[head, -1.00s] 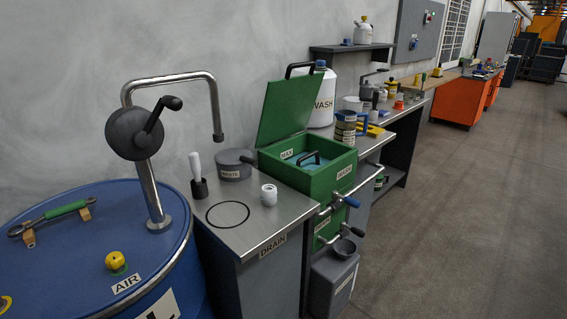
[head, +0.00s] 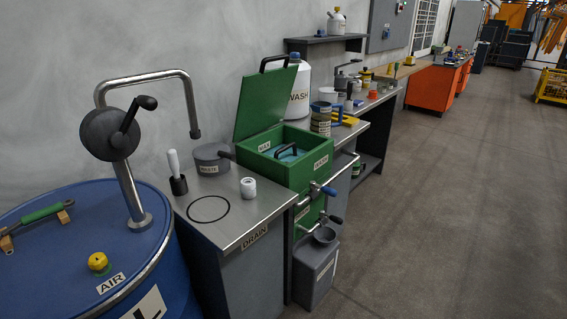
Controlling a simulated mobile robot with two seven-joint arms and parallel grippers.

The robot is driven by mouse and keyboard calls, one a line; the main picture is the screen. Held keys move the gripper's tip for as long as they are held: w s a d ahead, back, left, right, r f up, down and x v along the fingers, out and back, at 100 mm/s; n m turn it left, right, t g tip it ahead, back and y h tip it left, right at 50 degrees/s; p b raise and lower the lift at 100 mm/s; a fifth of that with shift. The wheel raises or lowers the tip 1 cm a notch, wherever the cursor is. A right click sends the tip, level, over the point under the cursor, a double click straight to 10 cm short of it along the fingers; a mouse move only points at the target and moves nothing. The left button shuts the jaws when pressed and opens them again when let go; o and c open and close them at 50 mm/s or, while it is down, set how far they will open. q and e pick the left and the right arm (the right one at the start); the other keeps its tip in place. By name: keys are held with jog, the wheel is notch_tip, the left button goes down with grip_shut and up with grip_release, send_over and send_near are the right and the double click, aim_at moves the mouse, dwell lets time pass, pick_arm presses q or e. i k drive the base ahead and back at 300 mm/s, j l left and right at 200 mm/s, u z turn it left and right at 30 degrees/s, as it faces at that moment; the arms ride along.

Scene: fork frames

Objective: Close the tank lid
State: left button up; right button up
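The green wash tank (head: 309,173) stands at the middle of the bench line. Its green lid (head: 265,103) is open, tilted up and leaning back toward the wall. A black handle (head: 274,63) sits at the lid's upper edge. Inside the tank is a blue-grey surface with a second black handle (head: 286,151). Neither of my grippers shows in the head view.
A blue drum (head: 60,240) with a crank pump (head: 112,134) stands at the left front. The steel drain bench (head: 225,230) holds a waste pot (head: 211,157) and small items. Valves (head: 323,190) and a grey can (head: 315,265) stick out below the tank. The floor (head: 440,210) at right is clear.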

aim_at(265, 96)
jog(key=i+l, duration=0.2)
jog(key=i, duration=0.25)
jog(key=i+l, duration=0.25)
jog(key=i, duration=0.2)
jog(key=i+l, duration=0.2)
jog(key=i, duration=0.2)
